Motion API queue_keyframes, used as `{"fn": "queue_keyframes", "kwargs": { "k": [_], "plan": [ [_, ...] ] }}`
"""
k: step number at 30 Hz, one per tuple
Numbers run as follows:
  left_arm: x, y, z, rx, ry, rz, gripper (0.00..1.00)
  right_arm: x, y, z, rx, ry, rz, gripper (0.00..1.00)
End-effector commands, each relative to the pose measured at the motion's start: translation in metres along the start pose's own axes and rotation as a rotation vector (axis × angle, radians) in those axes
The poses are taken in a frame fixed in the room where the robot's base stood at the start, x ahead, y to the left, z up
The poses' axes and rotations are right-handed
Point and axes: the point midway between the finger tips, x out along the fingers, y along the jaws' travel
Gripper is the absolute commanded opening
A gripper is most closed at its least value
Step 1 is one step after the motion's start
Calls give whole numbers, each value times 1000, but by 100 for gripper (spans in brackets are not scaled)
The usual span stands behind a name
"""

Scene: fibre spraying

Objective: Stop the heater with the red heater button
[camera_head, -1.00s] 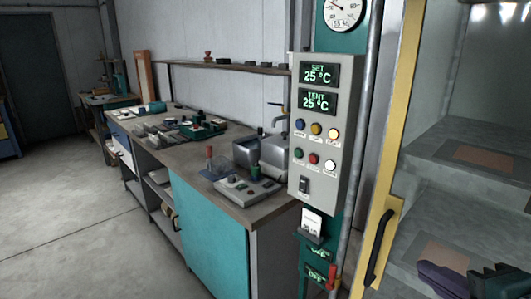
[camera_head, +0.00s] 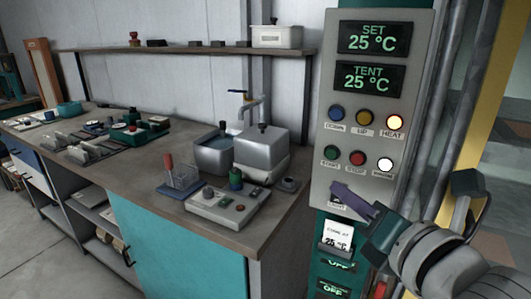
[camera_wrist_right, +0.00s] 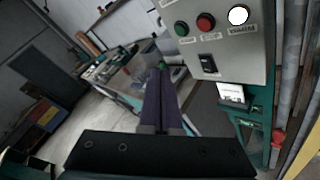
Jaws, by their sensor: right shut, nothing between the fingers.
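A grey control panel (camera_head: 372,65) carries two rows of round buttons. The upper row has blue, yellow and a glowing white button with an orange rim labelled HEAT (camera_head: 395,122). The lower row has green, a red button labelled STOP (camera_head: 357,158) and a white button. The red button also shows in the right wrist view (camera_wrist_right: 205,22). My right gripper (camera_head: 340,191) is shut and empty, its purple fingers in front of the panel's bottom, below the red button and partly hiding the black switch. I cannot tell whether they touch the panel. My left gripper is not in view.
Two displays on the panel, SET (camera_head: 374,39) and TENT (camera_head: 370,77), read 25 °C. A workbench (camera_head: 95,168) with metal containers and a small control box (camera_head: 222,205) stands left. A grey pipe (camera_head: 440,110) runs right of the panel.

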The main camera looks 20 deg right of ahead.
Motion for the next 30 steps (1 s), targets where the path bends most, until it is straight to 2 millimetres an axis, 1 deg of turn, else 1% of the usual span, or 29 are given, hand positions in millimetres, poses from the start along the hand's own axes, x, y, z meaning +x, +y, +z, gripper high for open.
{"fn": "queue_keyframes", "kwargs": {
  "k": [7, 11, 14, 24, 30],
  "plan": [
    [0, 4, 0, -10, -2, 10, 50, 0, 0, 0, 2, 0, -1, 0],
    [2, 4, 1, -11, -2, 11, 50, 4, -3, 2, 1, 0, 0, 0],
    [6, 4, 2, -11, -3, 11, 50, 11, -8, 6, 0, 0, 1, 0],
    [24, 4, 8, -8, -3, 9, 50, 45, -33, 31, 0, -1, 0, 0],
    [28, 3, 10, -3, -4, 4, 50, 57, -42, 40, 1, 1, 0, 0]
  ]
}}
